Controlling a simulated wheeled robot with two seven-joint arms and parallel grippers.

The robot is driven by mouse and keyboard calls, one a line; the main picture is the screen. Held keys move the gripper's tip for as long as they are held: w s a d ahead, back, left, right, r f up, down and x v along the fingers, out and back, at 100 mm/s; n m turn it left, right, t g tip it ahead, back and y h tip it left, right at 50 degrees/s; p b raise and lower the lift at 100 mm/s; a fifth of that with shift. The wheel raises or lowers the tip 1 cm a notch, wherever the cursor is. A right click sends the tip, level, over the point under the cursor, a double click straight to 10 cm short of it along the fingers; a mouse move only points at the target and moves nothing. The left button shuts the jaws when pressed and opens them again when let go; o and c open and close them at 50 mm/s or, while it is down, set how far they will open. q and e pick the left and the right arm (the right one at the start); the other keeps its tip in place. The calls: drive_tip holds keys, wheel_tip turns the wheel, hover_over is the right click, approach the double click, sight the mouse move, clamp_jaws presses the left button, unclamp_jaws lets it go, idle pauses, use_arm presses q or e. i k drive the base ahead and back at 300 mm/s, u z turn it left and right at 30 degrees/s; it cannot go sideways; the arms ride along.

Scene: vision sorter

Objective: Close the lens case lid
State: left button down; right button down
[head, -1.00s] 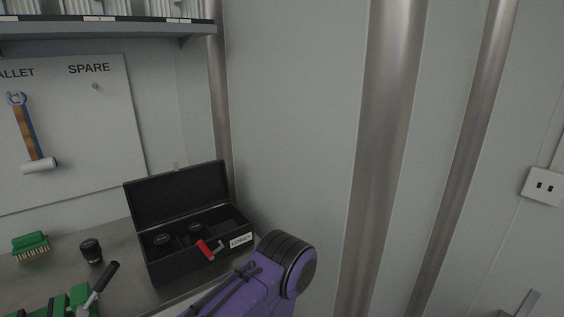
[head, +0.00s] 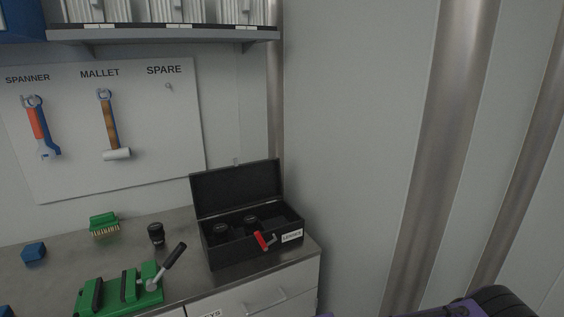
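The black lens case (head: 252,246) stands at the right end of the workbench, with a "LENSES" label on its front. Its lid (head: 237,188) is open and stands up at the back. Two dark round lenses (head: 221,229) sit inside on the left and middle; the right part looks empty. A red latch or clip (head: 262,240) is at the front rim. Neither gripper shows; only a purple and black part of my own arm is at the bottom right edge, well away from the case.
A small black lens-like cylinder (head: 156,234), a green brush (head: 104,224) and a green clamp fixture (head: 122,292) with a raised lever are left of the case. A shelf (head: 180,37) and a tool board (head: 75,180) are above. The wall is close on the right.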

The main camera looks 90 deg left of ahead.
sight(216, 192)
drive_tip(key=k, duration=1.1)
drive_tip(key=u, duration=0.15)
